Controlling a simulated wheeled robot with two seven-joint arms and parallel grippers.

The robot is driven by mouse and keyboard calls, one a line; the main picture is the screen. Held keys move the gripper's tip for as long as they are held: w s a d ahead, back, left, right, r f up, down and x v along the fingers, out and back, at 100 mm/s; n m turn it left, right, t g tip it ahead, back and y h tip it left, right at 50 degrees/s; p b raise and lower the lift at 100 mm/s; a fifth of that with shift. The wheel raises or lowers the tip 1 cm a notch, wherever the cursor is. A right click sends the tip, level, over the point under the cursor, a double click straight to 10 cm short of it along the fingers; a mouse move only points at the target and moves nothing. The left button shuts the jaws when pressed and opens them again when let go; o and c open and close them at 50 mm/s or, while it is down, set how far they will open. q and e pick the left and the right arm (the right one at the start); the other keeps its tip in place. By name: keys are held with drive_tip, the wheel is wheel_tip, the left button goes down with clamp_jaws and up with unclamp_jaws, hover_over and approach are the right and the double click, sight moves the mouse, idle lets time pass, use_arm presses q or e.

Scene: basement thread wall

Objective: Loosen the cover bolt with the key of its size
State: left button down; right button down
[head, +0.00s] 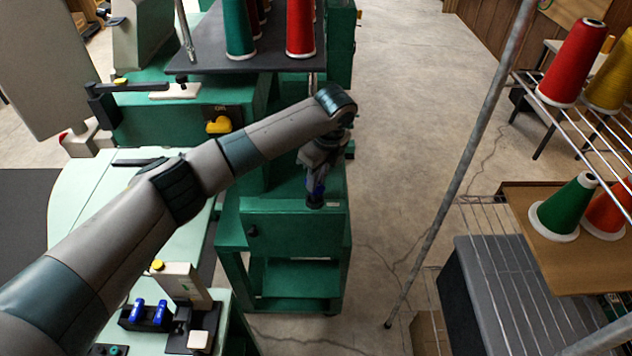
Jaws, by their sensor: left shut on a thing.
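Two more blue-handled keys, a left one (136,311) and a right one (160,312), stand upright in a black holder (146,323) at the lower left. The cover bolt cannot be made out; a small dark knob (252,231) shows on the green box front, left of the gripper. I cannot tell whether the key touches anything. My right gripper is not in view.
Thread cones stand on a dark shelf (215,62) above the machine. A wire rack with cones, such as a green one (566,206), and a slanting metal post (462,165) stand at right. The concrete floor (400,150) between is clear.

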use_arm(q)
drive_tip(key=shift+n+b, duration=0.5)
drive_tip(key=shift+n, duration=0.2)
drive_tip(key=shift+r+p, duration=0.15)
drive_tip(key=shift+p, duration=0.25)
drive_tip(key=shift+w+n+g+y+p, duration=0.15)
drive_tip(key=shift+n+g+y+p, duration=0.25)
drive_tip(key=shift+n+p, duration=1.7)
drive_tip(key=shift+d+n, duration=0.1)
drive_tip(key=shift+n, duration=0.4)
drive_tip(key=shift+n+g, duration=0.3)
drive_tip(key=shift+n, duration=0.7)
drive_tip(key=shift+m, duration=0.9)
drive_tip(key=shift+a+v, duration=0.2)
drive_tip(key=shift+v, duration=0.75)
drive_tip(key=shift+a+v, duration=0.2)
drive_tip(key=shift+v, duration=0.75)
drive_tip(key=shift+a+v, duration=0.2)
drive_tip(key=shift+v, duration=0.8)
drive_tip(key=shift+a, duration=0.2)
